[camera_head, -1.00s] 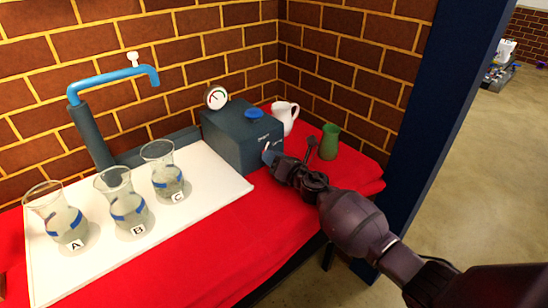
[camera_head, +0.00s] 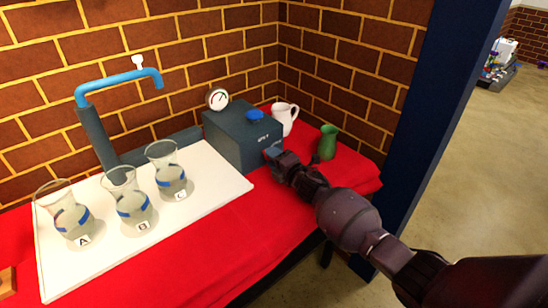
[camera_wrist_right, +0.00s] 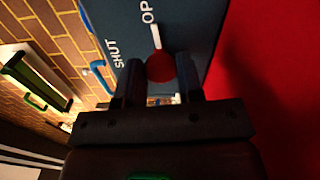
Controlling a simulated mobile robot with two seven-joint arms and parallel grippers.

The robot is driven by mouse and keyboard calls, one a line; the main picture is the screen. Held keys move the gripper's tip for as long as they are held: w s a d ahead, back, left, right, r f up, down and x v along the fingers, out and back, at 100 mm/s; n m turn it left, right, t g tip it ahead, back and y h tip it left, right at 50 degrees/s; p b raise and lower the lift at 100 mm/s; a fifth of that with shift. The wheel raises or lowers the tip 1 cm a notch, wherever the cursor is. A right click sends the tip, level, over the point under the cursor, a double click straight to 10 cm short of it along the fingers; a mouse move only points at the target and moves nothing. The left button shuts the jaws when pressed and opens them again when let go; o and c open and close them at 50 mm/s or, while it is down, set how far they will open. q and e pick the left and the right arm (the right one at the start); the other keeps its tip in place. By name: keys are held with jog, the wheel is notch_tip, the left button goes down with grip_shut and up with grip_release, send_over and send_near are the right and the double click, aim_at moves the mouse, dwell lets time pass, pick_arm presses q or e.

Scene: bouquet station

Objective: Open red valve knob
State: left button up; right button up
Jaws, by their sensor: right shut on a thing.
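The red valve knob (camera_wrist_right: 161,67) sits on the front face of the dark blue-grey box (camera_head: 232,140). In the right wrist view its white pointer mark (camera_wrist_right: 156,36) points up at the lettering "OP", cut off by the frame edge; "SHUT" is printed to the left. My right gripper (camera_wrist_right: 161,84) is shut on the knob, one finger on each side. In the head view my right gripper (camera_head: 272,154) is at the box's front face and hides the knob. My left gripper is not in view.
Glass vases A (camera_head: 75,222), B (camera_head: 133,205) and C (camera_head: 171,180) stand on a white board (camera_head: 215,180) on the red-covered table. A blue spout (camera_head: 118,78) rises behind them. A gauge (camera_head: 218,99) tops the box. A white pitcher (camera_head: 284,118) and green jug (camera_head: 328,143) stand right.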

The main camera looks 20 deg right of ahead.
jog(key=shift+r+m, duration=0.1)
jog(key=shift+m, duration=0.6)
jog(key=o, duration=0.8)
jog(key=shift+o, duration=0.6)
